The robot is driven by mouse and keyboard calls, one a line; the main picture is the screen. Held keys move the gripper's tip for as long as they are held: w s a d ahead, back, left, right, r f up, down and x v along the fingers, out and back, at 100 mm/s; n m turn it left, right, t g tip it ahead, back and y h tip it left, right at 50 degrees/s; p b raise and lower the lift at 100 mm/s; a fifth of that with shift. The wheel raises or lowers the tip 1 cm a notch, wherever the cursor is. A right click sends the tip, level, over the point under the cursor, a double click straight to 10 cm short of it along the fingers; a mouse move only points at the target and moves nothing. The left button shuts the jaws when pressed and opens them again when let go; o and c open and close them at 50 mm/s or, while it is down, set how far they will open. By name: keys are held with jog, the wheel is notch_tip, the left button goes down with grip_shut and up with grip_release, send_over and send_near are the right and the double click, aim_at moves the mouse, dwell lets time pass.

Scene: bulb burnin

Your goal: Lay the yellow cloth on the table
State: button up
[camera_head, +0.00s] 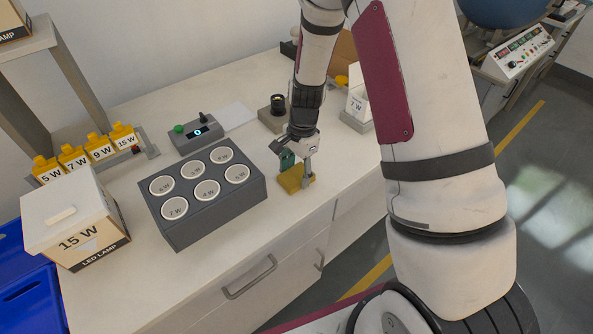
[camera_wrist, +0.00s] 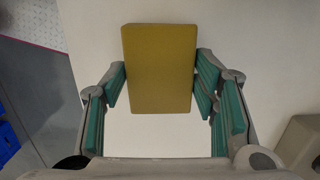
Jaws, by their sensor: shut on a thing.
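The yellow cloth (camera_wrist: 158,70) is a flat, mustard-coloured rectangle between the green pads of my gripper (camera_wrist: 160,85) in the wrist view. Both pads touch its side edges. In the head view the yellow cloth (camera_head: 297,179) is low over the white table (camera_head: 290,207), right of the grey socket block. My gripper (camera_head: 297,168) is above it, pointing down and shut on it. I cannot tell whether the cloth touches the table top.
The grey block (camera_head: 187,228) with several round labelled sockets stands left of my gripper. A control box (camera_head: 196,135), a dark round fixture (camera_head: 277,108) and a 15 W lamp box (camera_head: 75,222) are also on the table. The front table edge is close to the cloth.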

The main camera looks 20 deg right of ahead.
jog(key=shift+f, duration=0.1)
jog(key=o, duration=1.2)
notch_tip(320, 180, up, 12)
jog(key=d, duration=0.1)
notch_tip(320, 180, up, 9)
jog(key=n+t, duration=0.1)
jog(key=n, duration=0.2)
send_over(300, 172)
jog(key=s, duration=0.5)
jog(key=s+r+n+t, duration=0.1)
jog(key=s+r+n, duration=0.2)
jog(key=s, duration=0.4)
jog(key=s+r+n+t, duration=0.1)
jog(key=s+r+n, duration=0.2)
jog(key=s, duration=0.3)
jog(key=s+r+n+t+h, duration=0.1)
jog(key=s+r+n, duration=0.3)
jog(key=s, duration=0.3)
jog(key=shift+s+a+n+t, duration=0.3)
jog(key=shift+s+a+n, duration=0.1)
jog(key=shift+n, duration=0.3)
